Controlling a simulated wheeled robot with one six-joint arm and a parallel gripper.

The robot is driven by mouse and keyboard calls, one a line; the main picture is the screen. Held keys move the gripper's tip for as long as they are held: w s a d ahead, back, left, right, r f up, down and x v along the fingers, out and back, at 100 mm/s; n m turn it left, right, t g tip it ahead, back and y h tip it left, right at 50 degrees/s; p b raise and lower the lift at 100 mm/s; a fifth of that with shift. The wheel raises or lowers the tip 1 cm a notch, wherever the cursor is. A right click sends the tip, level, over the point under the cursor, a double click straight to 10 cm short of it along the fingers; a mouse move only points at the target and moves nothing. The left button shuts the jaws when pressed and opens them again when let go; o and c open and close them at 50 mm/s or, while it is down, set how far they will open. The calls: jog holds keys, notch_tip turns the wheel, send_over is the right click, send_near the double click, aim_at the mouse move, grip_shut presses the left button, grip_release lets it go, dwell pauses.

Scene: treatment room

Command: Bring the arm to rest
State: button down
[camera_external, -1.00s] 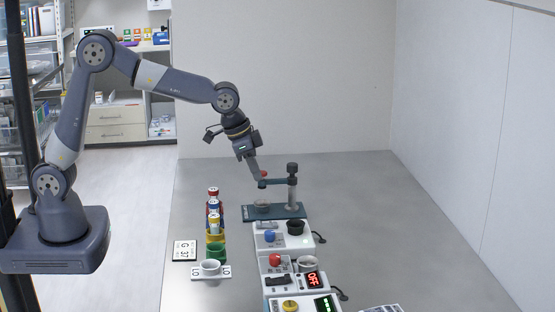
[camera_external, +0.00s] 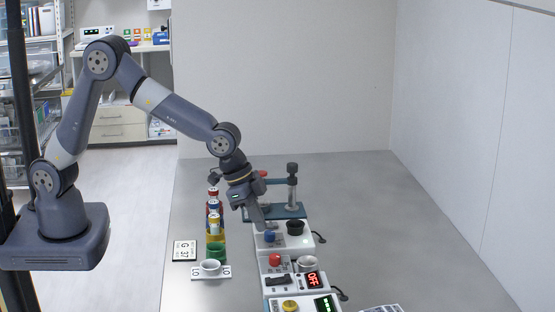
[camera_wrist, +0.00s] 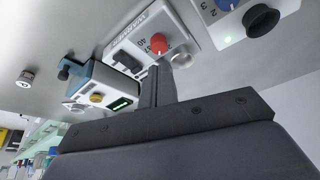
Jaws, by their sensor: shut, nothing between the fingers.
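My gripper (camera_external: 262,227) is shut and empty, pointing down on the arm that reaches in from the left. Its tips are just above and beside the blue knob (camera_external: 269,236) on a white device; I cannot tell if they touch. In the wrist view the closed fingers (camera_wrist: 157,78) stick up from the dark palm, in front of the white box lettered WARMER (camera_wrist: 125,45) with its red knob (camera_wrist: 158,43). The blue knob (camera_wrist: 227,4) is cut off at the top right there.
A teal stand (camera_external: 300,210) with an upright post is just behind my gripper. A black cup (camera_external: 295,228) sits to its right.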

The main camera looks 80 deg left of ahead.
aim_at(275, 256)
jog(key=shift+p+x, duration=0.55)
jog(key=shift+x, duration=2.75)
jog(key=c, duration=2.1)
grip_release()
jog(key=shift+c, duration=0.2)
